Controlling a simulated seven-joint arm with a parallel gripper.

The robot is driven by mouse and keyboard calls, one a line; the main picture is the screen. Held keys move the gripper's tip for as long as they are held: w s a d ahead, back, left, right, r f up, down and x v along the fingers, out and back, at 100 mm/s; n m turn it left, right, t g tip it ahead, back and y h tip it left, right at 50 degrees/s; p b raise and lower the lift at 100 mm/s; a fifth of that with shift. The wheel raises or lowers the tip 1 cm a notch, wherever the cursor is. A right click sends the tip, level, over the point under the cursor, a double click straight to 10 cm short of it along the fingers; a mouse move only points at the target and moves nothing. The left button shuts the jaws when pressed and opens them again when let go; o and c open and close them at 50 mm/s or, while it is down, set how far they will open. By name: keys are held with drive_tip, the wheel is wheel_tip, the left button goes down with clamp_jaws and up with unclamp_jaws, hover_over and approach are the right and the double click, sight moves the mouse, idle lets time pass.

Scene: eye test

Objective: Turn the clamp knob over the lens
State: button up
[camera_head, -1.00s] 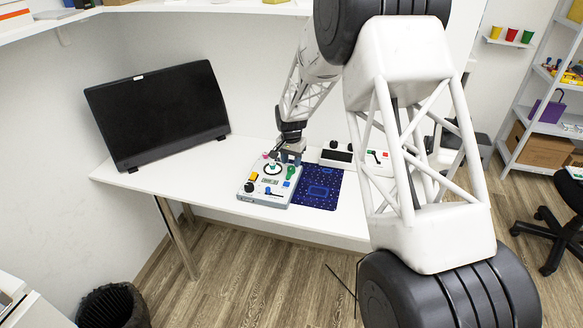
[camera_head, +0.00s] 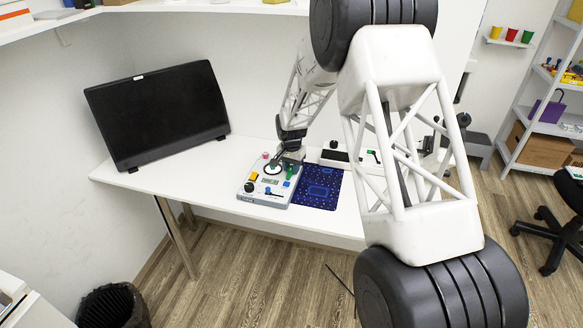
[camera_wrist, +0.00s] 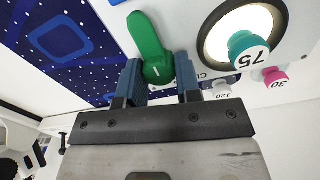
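The eye test device (camera_head: 250,189) lies on the white table, with a ring-shaped lens window (camera_head: 272,168) on its top. In the wrist view the lens window (camera_wrist: 240,35) is at upper right. A green lever-shaped knob (camera_wrist: 150,45) with a white mark on its round end sits left of it, beside partly hidden letters starting "CL". My gripper (camera_wrist: 160,75) has its two blue fingers on either side of this knob's round end, very close to it. I cannot tell whether they press on it. In the head view my gripper (camera_head: 292,160) is down at the device's back right.
A teal knob marked 75 (camera_wrist: 247,52) stands over the lens window. A pink knob marked 30 (camera_wrist: 274,77) and a white one marked 120 (camera_wrist: 219,91) are near. A blue dotted mat (camera_head: 318,188) lies right of the device. A black monitor (camera_head: 158,112) stands left.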

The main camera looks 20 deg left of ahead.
drive_tip(key=shift+m, duration=0.4)
drive_tip(key=m, duration=0.3)
drive_tip(key=shift+m, duration=0.3)
drive_tip(key=m, duration=0.4)
drive_tip(key=shift+r+m, duration=0.1)
drive_tip(key=shift+m, duration=0.2)
drive_tip(key=m, duration=0.8)
drive_tip(key=shift+s, duration=0.1)
drive_tip(key=o, duration=0.6)
